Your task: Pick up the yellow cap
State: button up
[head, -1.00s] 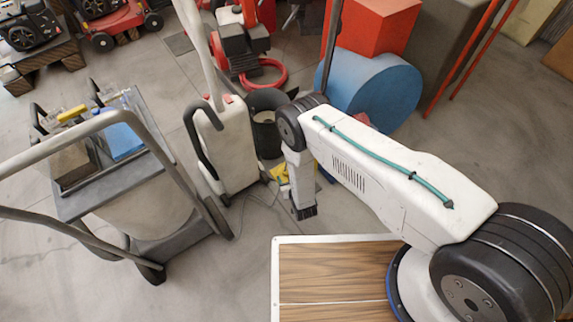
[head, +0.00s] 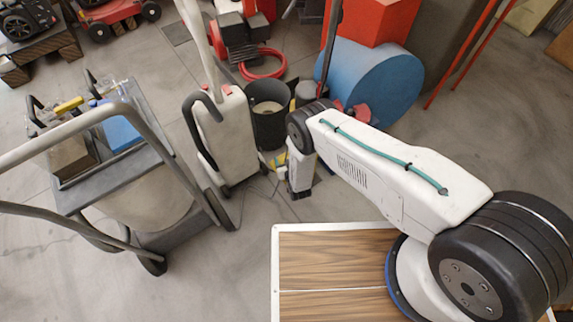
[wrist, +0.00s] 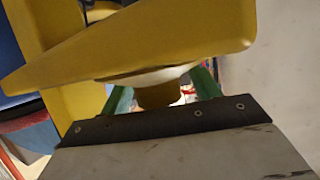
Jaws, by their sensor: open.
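In the wrist view, a large yellow body (wrist: 130,40) with a flat, wing-like edge fills the top. Below it is a pale collar (wrist: 150,74), and under that a short, round yellow cap (wrist: 160,96). My gripper (wrist: 163,88) is open, with one green finger on each side of the cap. I cannot tell whether either finger touches it. The dark palm edge hides the cap's lower part.
A black bucket (head: 268,122) and a white upright machine (head: 230,140) stand close left of my arm's end. A blue drum (head: 375,88) and red box (head: 375,28) are behind it. A grey cart (head: 125,165) stands left. Floor at right is clear.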

jog(key=c, duration=1.1)
jog(key=shift+o, duration=0.2)
jog(key=shift+r, duration=0.1)
